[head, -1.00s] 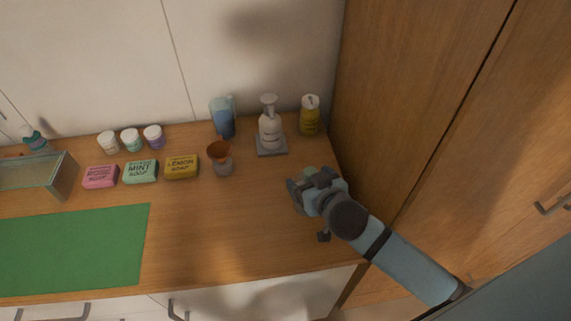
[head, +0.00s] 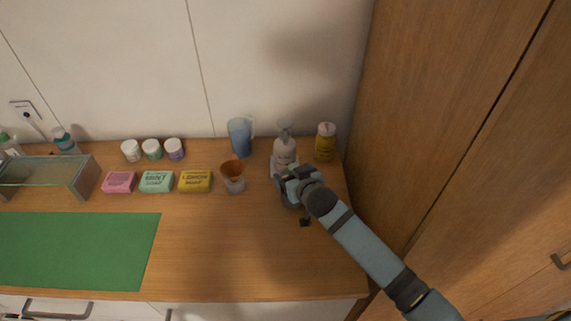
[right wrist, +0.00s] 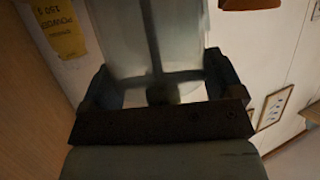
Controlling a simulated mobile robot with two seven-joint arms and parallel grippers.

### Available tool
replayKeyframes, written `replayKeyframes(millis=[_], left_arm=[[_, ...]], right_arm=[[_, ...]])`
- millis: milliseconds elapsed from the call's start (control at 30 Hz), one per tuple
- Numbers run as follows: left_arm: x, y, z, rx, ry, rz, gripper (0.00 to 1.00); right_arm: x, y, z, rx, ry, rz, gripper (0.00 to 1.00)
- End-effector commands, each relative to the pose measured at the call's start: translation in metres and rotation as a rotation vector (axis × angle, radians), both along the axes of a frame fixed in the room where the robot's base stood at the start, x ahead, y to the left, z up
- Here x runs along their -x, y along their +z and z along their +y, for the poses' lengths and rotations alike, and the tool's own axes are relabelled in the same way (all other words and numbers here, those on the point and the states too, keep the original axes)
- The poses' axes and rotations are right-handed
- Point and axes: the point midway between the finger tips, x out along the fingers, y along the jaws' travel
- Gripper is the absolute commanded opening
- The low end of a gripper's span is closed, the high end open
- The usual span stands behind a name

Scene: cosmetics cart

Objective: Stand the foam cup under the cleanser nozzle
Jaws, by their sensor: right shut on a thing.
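The cleanser pump bottle (head: 285,152) stands upright on a small pale base at the back right of the counter. Its nozzle (head: 284,127) is at the top. My right gripper (head: 289,184) is just in front of the bottle's base and partly covers it. In the right wrist view the right gripper (right wrist: 163,88) is shut on a pale translucent vessel, the foam cup (right wrist: 126,38). In the head view the gripper hides the cup, so I cannot tell whether it touches the base. My left gripper is not in view.
A yellow powder bottle (head: 325,145) stands right of the pump, near the wooden cabinet. A blue jug (head: 240,136) and an orange funnel on a clear holder (head: 234,184) stand left. Soap boxes (head: 157,182), small jars (head: 152,149) and a green mat (head: 75,250) lie further left.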

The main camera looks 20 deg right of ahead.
Motion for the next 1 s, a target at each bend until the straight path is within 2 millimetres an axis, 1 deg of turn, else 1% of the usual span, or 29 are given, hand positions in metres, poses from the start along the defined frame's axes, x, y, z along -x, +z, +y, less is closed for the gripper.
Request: replayKeyframes(millis=[33, 67, 267, 400, 567, 600, 733, 1000], left_arm=[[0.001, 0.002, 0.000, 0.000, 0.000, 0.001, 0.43], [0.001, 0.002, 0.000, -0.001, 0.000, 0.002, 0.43], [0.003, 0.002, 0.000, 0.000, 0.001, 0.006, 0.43], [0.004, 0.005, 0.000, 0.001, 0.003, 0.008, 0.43], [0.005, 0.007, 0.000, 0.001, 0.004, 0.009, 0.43], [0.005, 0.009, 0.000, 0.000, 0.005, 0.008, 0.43], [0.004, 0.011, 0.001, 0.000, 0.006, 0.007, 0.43], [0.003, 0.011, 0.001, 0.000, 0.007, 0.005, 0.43]], right_arm=[[-0.007, 0.001, 0.001, 0.001, 0.000, -0.001, 0.33], [-0.010, 0.001, 0.001, 0.001, 0.000, 0.000, 0.33], [-0.022, 0.001, 0.003, 0.001, 0.000, -0.001, 0.33], [-0.040, 0.002, 0.004, 0.001, 0.000, -0.002, 0.33], [-0.057, 0.001, 0.006, 0.000, 0.000, -0.001, 0.33], [-0.055, -0.004, 0.006, 0.000, 0.000, 0.002, 0.33], [-0.054, -0.012, 0.006, 0.000, 0.000, 0.001, 0.33], [-0.054, -0.015, 0.006, 0.000, 0.000, -0.001, 0.33]])
